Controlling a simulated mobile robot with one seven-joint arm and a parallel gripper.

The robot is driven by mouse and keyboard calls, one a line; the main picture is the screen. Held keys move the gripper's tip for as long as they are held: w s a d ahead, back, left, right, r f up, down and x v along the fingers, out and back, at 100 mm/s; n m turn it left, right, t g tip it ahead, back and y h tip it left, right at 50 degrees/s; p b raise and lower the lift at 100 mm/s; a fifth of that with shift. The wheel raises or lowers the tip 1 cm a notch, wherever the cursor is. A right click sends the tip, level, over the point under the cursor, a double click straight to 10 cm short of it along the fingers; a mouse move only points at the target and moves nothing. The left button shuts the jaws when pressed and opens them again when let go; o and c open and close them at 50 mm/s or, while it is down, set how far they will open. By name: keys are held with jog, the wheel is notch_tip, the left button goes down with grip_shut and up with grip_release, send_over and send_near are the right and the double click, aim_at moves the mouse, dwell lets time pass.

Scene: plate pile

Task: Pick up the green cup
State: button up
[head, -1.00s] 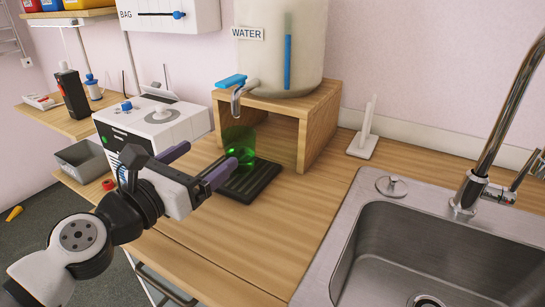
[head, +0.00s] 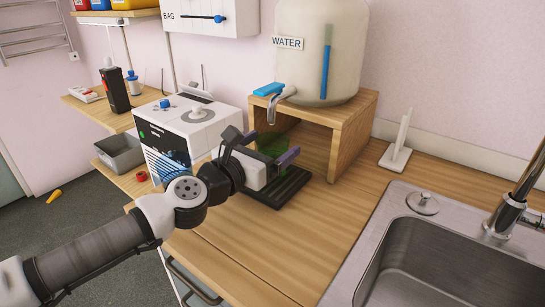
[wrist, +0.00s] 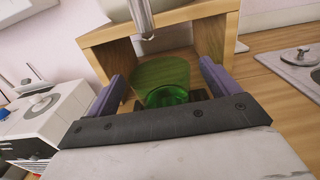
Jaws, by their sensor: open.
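The green cup (head: 272,142) is translucent and stands on a black drip tray (head: 284,192) under the water tap. My gripper (wrist: 162,84) is open, one finger on each side of the cup. I cannot tell whether either finger touches it.
The water tank (head: 340,50) stands on a wooden stand (head: 352,135), with its metal tap (head: 272,108) overhanging the cup. A white machine (head: 190,130) is close on the left. The sink (head: 450,255) is at right, with clear wooden counter before it.

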aim_at(281, 136)
jog(key=shift+x, duration=1.65)
jog(key=shift+f, duration=0.1)
jog(key=c, duration=1.2)
jog(key=shift+r+p, duration=0.25)
jog(key=shift+p, duration=0.15)
